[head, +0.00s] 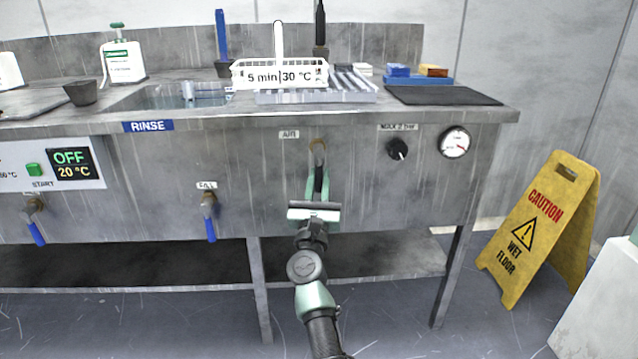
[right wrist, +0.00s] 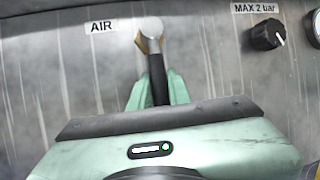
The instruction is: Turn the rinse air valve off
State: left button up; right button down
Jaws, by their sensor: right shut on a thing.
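The air valve (head: 317,148) is on the front panel of the rinse sink, below the "AIR" label (head: 289,134). It has a brass body and a grey round cap, and it also shows in the right wrist view (right wrist: 152,30). Its dark lever (right wrist: 158,78) points roughly straight down from the body. My right gripper (head: 318,183) is in front of the panel, with its green fingers on both sides of the lever. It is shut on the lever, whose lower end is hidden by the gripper. My left gripper is not in view.
To the right are the "MAX 2 bar" knob (head: 398,149) and a pressure gauge (head: 454,142). The fill valve (head: 209,205) has a blue lever hanging down at the left. A yellow wet-floor sign (head: 545,225) stands on the floor at the right.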

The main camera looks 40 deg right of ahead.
jog(key=shift+a, duration=0.1)
dwell(0.4)
jog(key=c, duration=1.3)
grip_release()
jog(key=shift+w, duration=0.1)
jog(key=shift+v, duration=4)
